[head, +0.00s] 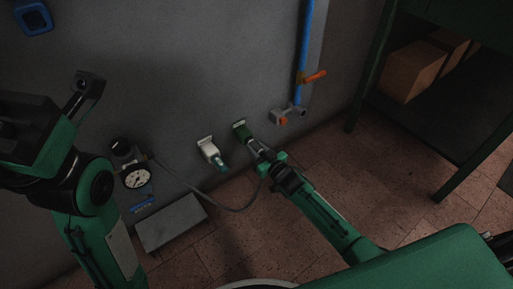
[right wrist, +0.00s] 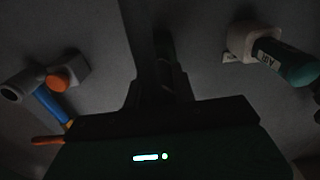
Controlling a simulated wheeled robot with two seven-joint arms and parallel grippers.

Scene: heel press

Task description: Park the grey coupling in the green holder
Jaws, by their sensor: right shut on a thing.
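The green holder (head: 239,128) is fixed on the grey wall in the middle of the head view. My right gripper (head: 262,152) is shut on the grey coupling (head: 253,144), right in front of this holder. The coupling's front end points at the holder and is close to it or in it; I cannot tell which. The right wrist view is dark, and the coupling between the fingers is barely visible. A hose (head: 236,209) runs from the gripper area to the gauge unit. My left gripper (head: 84,92) is at the far left, away from the wall fittings; its jaws are unclear.
A white holder (head: 206,146) with a teal coupling (head: 218,163) is just left. A grey wall outlet with an orange part (head: 283,119), a blue pipe (head: 304,45) and an orange lever (head: 314,76) are right. A gauge (head: 137,178) and a grey box (head: 170,222) are lower left.

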